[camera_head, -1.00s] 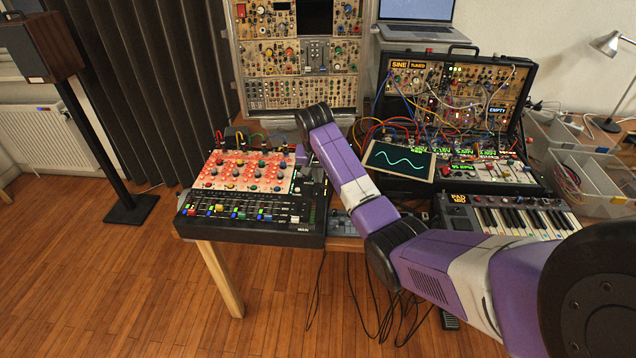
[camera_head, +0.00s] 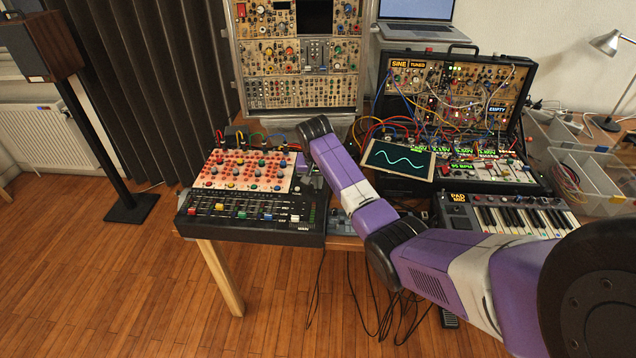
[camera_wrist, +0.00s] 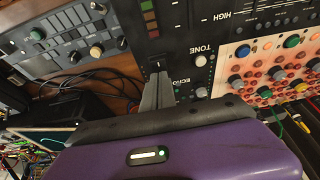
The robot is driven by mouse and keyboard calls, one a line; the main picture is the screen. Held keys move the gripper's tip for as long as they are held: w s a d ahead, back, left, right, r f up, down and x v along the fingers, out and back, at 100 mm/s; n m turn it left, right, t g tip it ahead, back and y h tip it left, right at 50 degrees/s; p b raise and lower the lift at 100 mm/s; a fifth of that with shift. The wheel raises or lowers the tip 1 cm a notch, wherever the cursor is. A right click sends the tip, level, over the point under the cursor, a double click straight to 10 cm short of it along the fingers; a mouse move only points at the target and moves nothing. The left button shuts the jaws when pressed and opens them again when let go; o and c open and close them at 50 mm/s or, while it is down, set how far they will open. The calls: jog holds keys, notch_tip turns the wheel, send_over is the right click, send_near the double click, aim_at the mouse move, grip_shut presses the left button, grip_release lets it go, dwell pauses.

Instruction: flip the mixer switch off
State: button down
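The mixer (camera_head: 252,228) stands on the left of the table, a black console with a red-patterned pale knob panel and coloured faders. In the wrist view its black face (camera_wrist: 195,30) shows a "TONE" label, knobs and a dim level meter. My gripper (camera_wrist: 158,78) has its grey fingers together, pointing at the black strip beside the "TONE" and "ECHO" labels. A small dark switch-like spot (camera_wrist: 157,64) shows just past the fingertips. I cannot tell its position or whether the fingers touch it. In the head view my arm hides the fingers.
A modular synth case (camera_head: 455,90) with patch cables, a tilted screen (camera_head: 398,159) with a wave and a keyboard (camera_head: 515,218) stand to the right. Another rack (camera_head: 300,70) stands behind. Cables hang below the table's front edge.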

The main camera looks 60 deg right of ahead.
jog(key=shift+s+a+f, duration=0.1)
jog(key=shift+a+f, duration=0.05)
jog(key=shift+f, duration=0.05)
jog(key=shift+s+a+f+p, duration=0.15)
jog(key=shift+s+a+p, duration=0.2)
jog(key=shift+a+p, duration=0.5)
jog(key=shift+d, duration=0.1)
jog(key=shift+r+p, duration=0.65)
notch_tip(320, 180, up, 4)
jog(key=p, duration=0.3)
jog(key=b+v, duration=0.1)
jog(key=v, duration=0.8)
jog(key=shift+a+b, duration=0.25)
jog(key=shift+b, duration=0.15)
